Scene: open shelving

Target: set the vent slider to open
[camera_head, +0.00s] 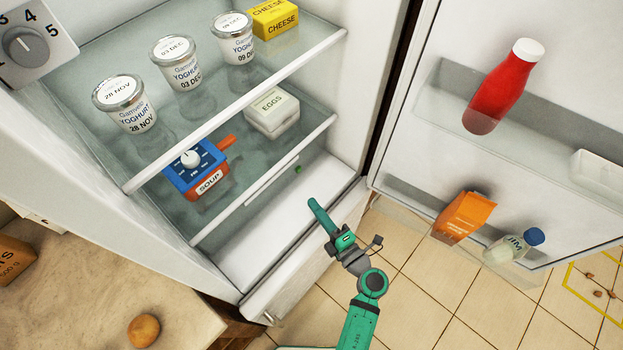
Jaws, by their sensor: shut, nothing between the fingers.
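A small green piece (298,169) shows in the lower part of the fridge, near the right end of a thin pale strip (270,187). These look like the vent slider, but any open or closed marking is too small to read. My gripper (313,203) is shut and empty. It is in front of the fridge's lower right opening, below and to the right of the green piece in the picture, and appears apart from it. The slider's exact setting cannot be told.
Glass shelves hold yoghurt jars (180,64), yellow cheese (273,18), an eggs box (271,111) and a blue soup container (200,170). The open door at right carries a red bottle (498,90), an orange packet (463,218) and a JIM bottle (512,246). A worktop with a round bun (144,330) is at lower left.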

